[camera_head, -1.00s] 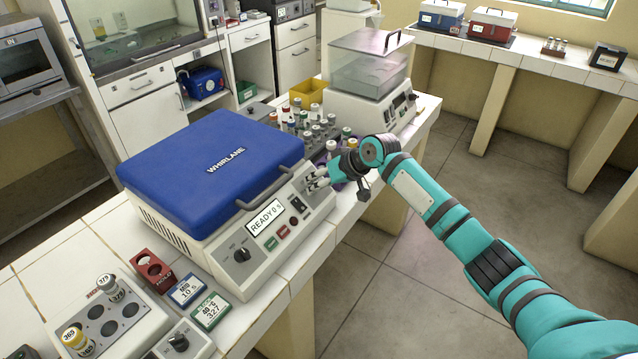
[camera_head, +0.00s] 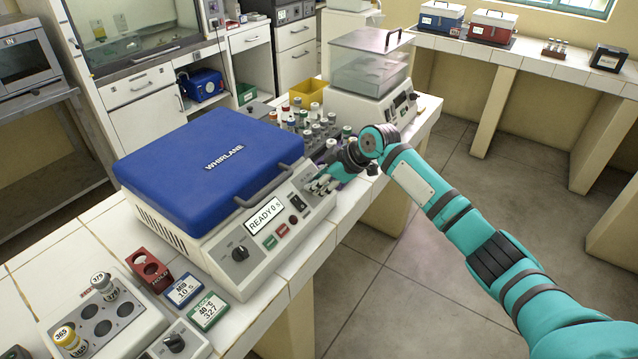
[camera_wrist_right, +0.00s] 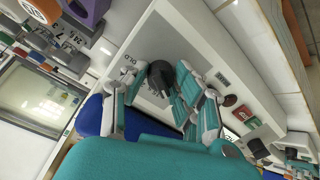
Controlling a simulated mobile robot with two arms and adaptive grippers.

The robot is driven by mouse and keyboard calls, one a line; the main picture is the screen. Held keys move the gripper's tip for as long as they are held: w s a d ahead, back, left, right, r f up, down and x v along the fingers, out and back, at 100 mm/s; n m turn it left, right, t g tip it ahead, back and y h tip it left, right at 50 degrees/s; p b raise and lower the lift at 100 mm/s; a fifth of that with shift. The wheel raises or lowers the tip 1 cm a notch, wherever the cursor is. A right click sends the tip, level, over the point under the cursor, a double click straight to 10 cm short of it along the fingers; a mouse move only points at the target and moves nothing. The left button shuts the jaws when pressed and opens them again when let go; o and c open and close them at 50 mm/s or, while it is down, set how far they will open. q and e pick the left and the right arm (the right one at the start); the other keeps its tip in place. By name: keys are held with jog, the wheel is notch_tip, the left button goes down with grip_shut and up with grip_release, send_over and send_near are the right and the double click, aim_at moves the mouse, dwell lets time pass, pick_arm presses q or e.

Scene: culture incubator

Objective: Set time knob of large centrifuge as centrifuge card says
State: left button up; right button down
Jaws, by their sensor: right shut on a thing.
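The large centrifuge (camera_head: 215,235) has a shut blue lid (camera_head: 210,165) marked WHIRLANE. Its front panel carries a display (camera_head: 264,215) reading "READY 0 s", green and red buttons and a left-hand knob (camera_head: 240,254). My right gripper (camera_head: 318,185) is at the panel's far right end. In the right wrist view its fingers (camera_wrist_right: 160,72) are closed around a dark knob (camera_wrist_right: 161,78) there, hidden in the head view. A blue-edged card (camera_head: 185,290) reads about "MIB 10 s". A green-edged card (camera_head: 208,311) reads "BLOCK 40 °C 327". My left gripper is out of view.
A red tube holder (camera_head: 151,268) and a heating block (camera_head: 95,318) with vials stand at the near left. Several capped tubes and a clear-lidded machine (camera_head: 368,75) stand beyond the centrifuge. Floor right of the bench is open.

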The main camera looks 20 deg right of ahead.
jog(key=shift+n, duration=1.2)
jog(key=c, duration=1)
grip_release()
jog(key=v, duration=1.2)
